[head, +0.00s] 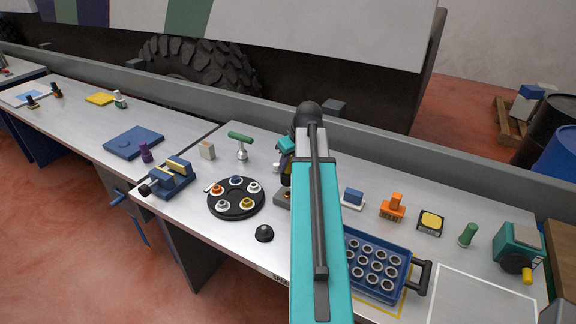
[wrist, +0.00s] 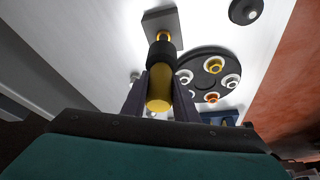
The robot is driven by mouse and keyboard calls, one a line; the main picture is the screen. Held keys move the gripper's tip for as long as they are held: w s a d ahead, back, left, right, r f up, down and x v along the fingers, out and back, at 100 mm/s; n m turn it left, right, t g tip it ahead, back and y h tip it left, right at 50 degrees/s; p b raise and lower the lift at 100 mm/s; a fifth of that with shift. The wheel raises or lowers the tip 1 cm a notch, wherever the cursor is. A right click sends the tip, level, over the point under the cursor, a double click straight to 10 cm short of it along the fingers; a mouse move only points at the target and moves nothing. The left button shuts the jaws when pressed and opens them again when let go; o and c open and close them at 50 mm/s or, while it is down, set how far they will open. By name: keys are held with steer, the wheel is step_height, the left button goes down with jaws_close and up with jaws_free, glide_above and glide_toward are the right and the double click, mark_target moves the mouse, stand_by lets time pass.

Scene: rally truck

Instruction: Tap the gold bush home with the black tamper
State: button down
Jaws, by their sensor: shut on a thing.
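My gripper (wrist: 152,88) is shut on the black tamper (wrist: 163,62), a black cylinder whose yellow end faces the wrist camera. The gold bush (wrist: 162,36) shows as a gold ring just beyond the tamper's far end, at a grey block (wrist: 158,20). I cannot tell whether the tamper touches it or how deep the bush sits. In the head view, my teal arm hides most of the gripper and the bush; part of the grey block (head: 282,199) shows.
A black round tray (head: 236,212) with several colour-marked pieces stands left of the block. A black dome (head: 264,234) sits in front. A blue vise (head: 172,178) is at left, and a blue crate (head: 347,283) of rings at right.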

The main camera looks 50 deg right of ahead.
mark_target(289, 174)
steer(key=shift+r, duration=0.2)
step_height(289, 174, down, 6)
steer(key=b, duration=0.3)
steer(key=shift+f+b, duration=0.25)
steer(key=shift+b, duration=0.15)
steer(key=shift+r+p, duration=1.2)
steer(key=shift+r, duration=0.65)
steer(key=shift+r+p, duration=0.85)
steer(key=shift+r, duration=0.5)
steer(key=shift+f, duration=0.1)
steer(key=shift+f+b, duration=0.75)
steer(key=shift+f, duration=0.55)
steer(key=shift+r, duration=0.1)
